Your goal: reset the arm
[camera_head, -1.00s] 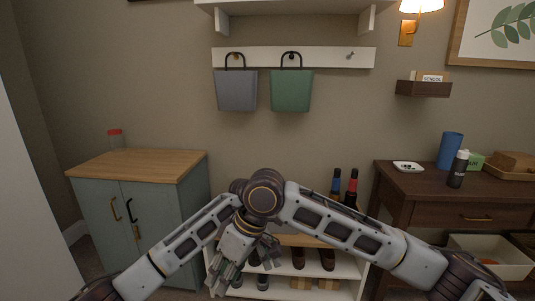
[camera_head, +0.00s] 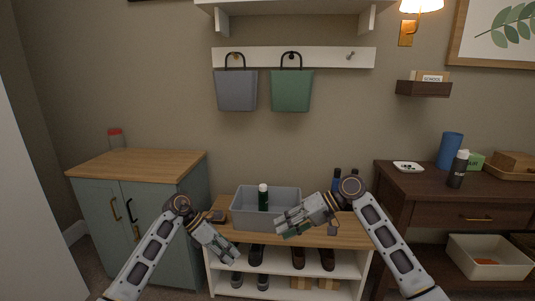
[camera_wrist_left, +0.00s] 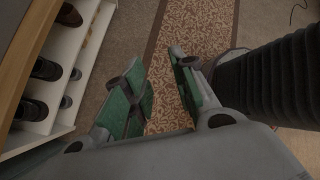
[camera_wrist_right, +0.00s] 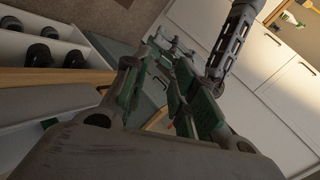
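My left gripper (camera_head: 226,250) hangs in front of the shoe bench at the left of the grey bin, its fingers pointing down and to the right. In the left wrist view its green-padded fingers (camera_wrist_left: 160,95) are apart with only floor between them. My right gripper (camera_head: 284,226) is in front of the right part of the grey bin (camera_head: 246,216), its fingers pointing left. In the right wrist view its fingers (camera_wrist_right: 155,95) are apart and nothing shows held. The bin stands on the wooden bench top (camera_head: 346,236) and holds a dark green bottle with a white cap (camera_head: 263,198).
Shoes (camera_head: 298,258) stand on the bench shelves. Dark bottles behind my right wrist are partly hidden. A green cabinet (camera_head: 150,225) stands left; a dark desk (camera_head: 445,212) stands right, with a white bin (camera_head: 490,262) below. Grey and green bags (camera_head: 292,92) hang above.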

